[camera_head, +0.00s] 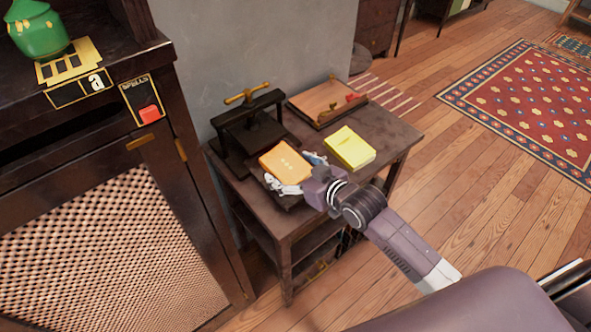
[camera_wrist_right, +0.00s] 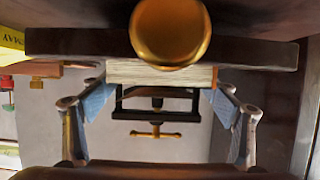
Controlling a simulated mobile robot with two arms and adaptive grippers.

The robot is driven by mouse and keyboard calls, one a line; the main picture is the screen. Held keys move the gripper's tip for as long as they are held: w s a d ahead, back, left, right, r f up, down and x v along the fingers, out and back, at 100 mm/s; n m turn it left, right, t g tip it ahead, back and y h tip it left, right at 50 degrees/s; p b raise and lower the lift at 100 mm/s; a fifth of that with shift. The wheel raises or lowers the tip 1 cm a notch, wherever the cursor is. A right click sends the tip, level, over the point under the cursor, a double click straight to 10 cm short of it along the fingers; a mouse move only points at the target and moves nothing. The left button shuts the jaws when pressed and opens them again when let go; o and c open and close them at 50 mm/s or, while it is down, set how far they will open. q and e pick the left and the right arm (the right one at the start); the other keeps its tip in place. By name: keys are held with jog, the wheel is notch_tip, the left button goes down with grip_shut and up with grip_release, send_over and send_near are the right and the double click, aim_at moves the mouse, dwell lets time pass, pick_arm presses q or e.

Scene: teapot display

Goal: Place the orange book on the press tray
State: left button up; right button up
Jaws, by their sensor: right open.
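The orange book (camera_head: 284,161) lies flat at the front edge of the small dark table, before the black press. My right gripper (camera_head: 296,172) is open at the table's front edge, with one finger on each side of the book. In the right wrist view, upside down, the book's pale page edge (camera_wrist_right: 125,76) lies between the open fingers (camera_wrist_right: 158,100), and I see no clear grip on it. The press (camera_head: 250,125) has a brass handle on top and a dark base, partly behind the book; I cannot clearly make out its tray. My left gripper is not in view.
A yellow book (camera_head: 349,147) lies right of the orange one. A wooden board (camera_head: 326,101) with a red-brown piece is at the table's back right. A brass knob (camera_wrist_right: 170,32) sits close to the wrist camera. A dark cabinet (camera_head: 190,200) stands left of the table.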

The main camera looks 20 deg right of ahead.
jog(key=v, duration=1.2)
jog(key=shift+r, duration=0.1)
jog(key=s+f+m+g+h, duration=0.15)
jog(key=s+f+g, duration=0.35)
jog(key=s, duration=0.5)
jog(key=s+f+m+g+h, duration=0.1)
jog(key=s+f+g+h, duration=0.25)
jog(key=s+f, duration=0.55)
jog(key=s+f+g, duration=0.1)
jog(key=s+f, duration=0.1)
jog(key=f, duration=1.1)
jog(key=s+f+g, duration=0.1)
jog(key=s+f, duration=0.1)
jog(key=f, duration=1)
jog(key=s+d+f+g, duration=0.1)
jog(key=s+d+f, duration=0.1)
jog(key=s+f, duration=1.3)
jog(key=shift+s+d+n+p, duration=0.3)
jog(key=shift+s+n+p, duration=0.15)
jog(key=shift+s, duration=0.6)
